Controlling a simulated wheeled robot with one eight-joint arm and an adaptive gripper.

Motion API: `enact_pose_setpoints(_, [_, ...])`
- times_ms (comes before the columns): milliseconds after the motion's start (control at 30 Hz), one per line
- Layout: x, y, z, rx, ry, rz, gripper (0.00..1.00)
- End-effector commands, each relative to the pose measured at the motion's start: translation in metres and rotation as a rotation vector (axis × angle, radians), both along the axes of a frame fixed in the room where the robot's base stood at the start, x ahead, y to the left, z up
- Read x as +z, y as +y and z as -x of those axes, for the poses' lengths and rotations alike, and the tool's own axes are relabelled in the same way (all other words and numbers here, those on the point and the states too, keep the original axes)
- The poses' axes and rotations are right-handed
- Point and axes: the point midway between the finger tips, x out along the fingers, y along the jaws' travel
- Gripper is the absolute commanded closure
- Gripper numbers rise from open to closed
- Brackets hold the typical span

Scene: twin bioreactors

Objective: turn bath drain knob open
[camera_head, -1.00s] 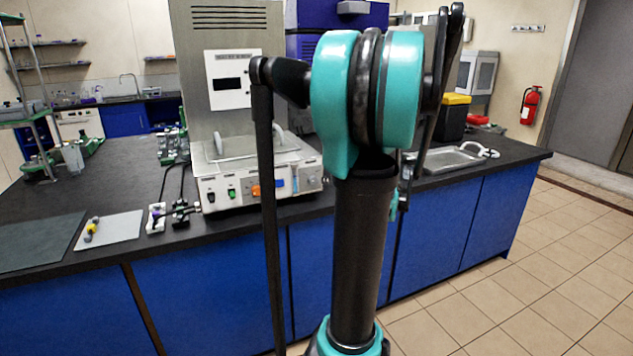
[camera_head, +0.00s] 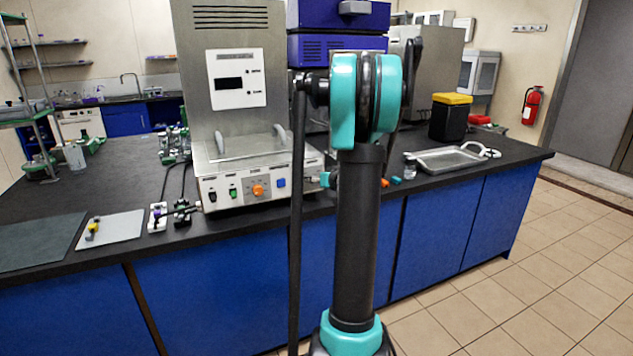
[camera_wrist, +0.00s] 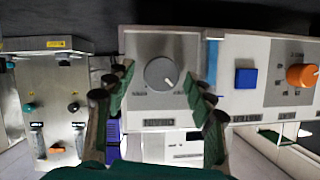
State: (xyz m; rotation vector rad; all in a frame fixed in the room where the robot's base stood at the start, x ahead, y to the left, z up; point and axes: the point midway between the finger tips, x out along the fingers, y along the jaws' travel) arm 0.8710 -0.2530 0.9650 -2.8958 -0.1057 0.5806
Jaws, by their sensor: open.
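A round grey knob (camera_wrist: 161,72) with a white pointer mark sits on a grey plate of the bath's front panel in the wrist view. Its pointer slants toward the lower right of that picture. Small print around the knob is too blurred to read. My gripper (camera_wrist: 160,92) is open, with one green-padded finger on each side of the knob, and no contact can be made out. In the head view the steel bath (camera_head: 255,165) stands on the bench; my arm hides the knob and most of the gripper.
A blue button (camera_wrist: 246,78) and an orange knob (camera_wrist: 302,75) lie right of the grey knob in the wrist view. Another metal unit (camera_wrist: 55,100) with small knobs is at left. A metal tray (camera_head: 450,160) and black bin (camera_head: 451,118) stand on the bench's right.

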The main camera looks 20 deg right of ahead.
Motion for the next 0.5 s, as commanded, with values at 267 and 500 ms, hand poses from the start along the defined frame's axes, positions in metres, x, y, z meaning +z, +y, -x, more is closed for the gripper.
enact_pose_setpoints(267, [-0.0009, 0.0003, -0.0017, 0.0, 0.0, 0.0, 0.45])
enact_pose_setpoints(500, [-0.0007, 0.0002, -0.0015, 0.0, 0.0, 0.001, 0.73])
